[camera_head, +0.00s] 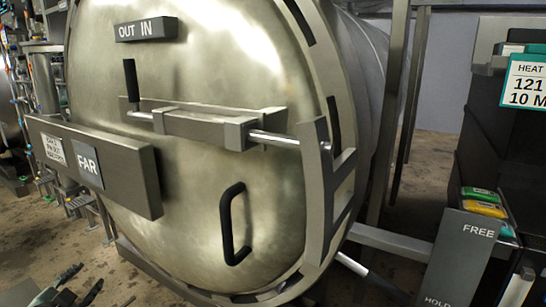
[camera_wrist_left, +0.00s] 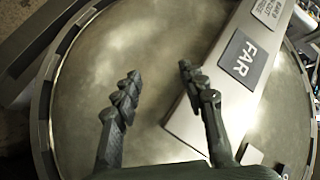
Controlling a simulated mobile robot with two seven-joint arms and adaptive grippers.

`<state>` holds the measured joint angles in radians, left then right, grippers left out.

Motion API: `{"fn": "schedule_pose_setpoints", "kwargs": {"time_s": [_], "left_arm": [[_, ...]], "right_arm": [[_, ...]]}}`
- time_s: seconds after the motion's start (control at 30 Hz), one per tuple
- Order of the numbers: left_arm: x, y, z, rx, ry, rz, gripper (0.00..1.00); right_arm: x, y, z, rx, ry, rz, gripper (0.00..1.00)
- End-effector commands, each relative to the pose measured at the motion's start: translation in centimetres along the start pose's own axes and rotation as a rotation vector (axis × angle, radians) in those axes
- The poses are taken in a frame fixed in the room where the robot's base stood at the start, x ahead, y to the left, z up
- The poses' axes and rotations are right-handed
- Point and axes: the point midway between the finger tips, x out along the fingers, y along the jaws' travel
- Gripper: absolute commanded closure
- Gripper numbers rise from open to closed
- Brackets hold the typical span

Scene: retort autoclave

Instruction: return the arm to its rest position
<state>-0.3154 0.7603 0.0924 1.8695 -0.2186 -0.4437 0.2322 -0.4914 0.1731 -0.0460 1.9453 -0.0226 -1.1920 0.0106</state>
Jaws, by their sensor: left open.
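My left gripper (camera_head: 90,277) is low at the left edge of the head view, in front of the round metal autoclave door (camera_head: 190,210). In the left wrist view its two dark ridged fingers (camera_wrist_left: 158,72) are spread apart, with nothing between them. Behind them are the door face (camera_wrist_left: 105,50) and the grey bar with the FAR label (camera_wrist_left: 243,58). How far the fingers are from the door is hard to tell. My right gripper is not in view.
The door carries a black handle (camera_head: 228,225), a sliding bolt (camera_head: 205,124) and an OUT IN sign (camera_head: 146,29). The grey FAR bar (camera_head: 95,165) juts out at left. A FREE/HOLD panel (camera_head: 460,255) and coloured packs (camera_head: 485,210) are at right.

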Motion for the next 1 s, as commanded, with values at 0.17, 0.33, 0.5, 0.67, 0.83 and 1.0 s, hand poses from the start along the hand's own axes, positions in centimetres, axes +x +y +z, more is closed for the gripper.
{"fn": "schedule_pose_setpoints", "kwargs": {"time_s": [0.17,0.33,0.5,0.67,0.83,1.0], "left_arm": [[-4.2,11.2,7.8,-0.153,-0.304,0.115,0.58],[-10.3,21.6,12.0,-0.257,-0.566,0.267,0.58],[-16.5,29.6,13.2,-0.325,-0.758,0.418,0.58],[-20.0,33.2,13.1,-0.351,-0.848,0.504,0.58],[-20.6,33.9,13.0,-0.356,-0.865,0.521,0.58],[-20.6,33.9,13.0,-0.356,-0.865,0.521,0.58]], "right_arm": [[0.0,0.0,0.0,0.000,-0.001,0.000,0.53],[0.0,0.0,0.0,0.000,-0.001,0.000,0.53],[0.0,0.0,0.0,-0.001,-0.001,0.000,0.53],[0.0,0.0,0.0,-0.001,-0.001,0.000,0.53],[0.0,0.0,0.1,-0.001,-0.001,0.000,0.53],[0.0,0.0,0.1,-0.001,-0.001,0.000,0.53]]}}
